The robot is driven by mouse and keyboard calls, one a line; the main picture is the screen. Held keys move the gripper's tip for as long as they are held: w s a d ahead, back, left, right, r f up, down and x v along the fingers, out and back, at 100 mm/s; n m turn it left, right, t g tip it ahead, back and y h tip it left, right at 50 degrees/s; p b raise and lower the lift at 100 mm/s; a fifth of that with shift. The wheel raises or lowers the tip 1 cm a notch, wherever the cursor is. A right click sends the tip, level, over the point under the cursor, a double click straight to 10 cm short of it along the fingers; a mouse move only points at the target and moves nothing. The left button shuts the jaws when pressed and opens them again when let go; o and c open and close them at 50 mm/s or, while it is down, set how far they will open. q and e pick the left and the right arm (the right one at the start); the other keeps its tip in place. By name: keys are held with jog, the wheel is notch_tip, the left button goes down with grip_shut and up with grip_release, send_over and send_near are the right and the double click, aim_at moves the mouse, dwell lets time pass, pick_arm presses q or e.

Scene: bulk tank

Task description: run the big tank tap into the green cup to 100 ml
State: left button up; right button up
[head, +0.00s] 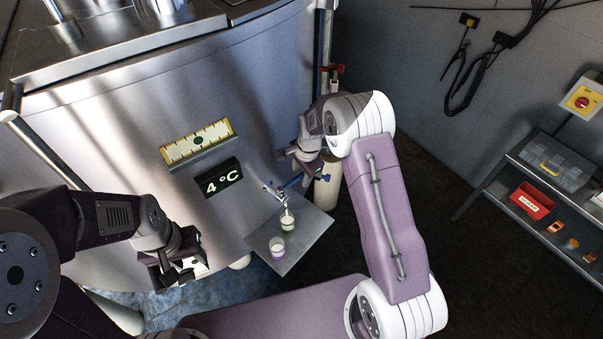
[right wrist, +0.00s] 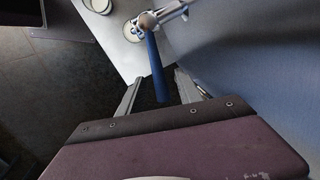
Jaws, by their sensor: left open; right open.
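The big tank tap (head: 274,190) sticks out low from the steel tank. Its blue lever (right wrist: 153,68) lies between the fingers of my right gripper (right wrist: 158,92), which is open; I cannot tell if either finger touches it. In the head view my right gripper (head: 303,168) is beside the tap. The green cup (head: 288,221) stands upright on the metal shelf under the spout, with a pale streak between spout and cup. Its fill level is too small to read. My left gripper (head: 184,264) is open and empty in front of the tank, left of the shelf.
A second cup with a purple band (head: 278,247) stands on the shelf (head: 306,232), nearer than the green one. A 4 °C display (head: 221,178) and a yellow gauge (head: 198,143) are on the tank. A rack with a red bin (head: 532,201) stands far right.

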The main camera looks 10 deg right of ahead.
jog(key=shift+s+a, duration=0.1)
jog(key=c, duration=0.4)
grip_shut()
dwell(0.8)
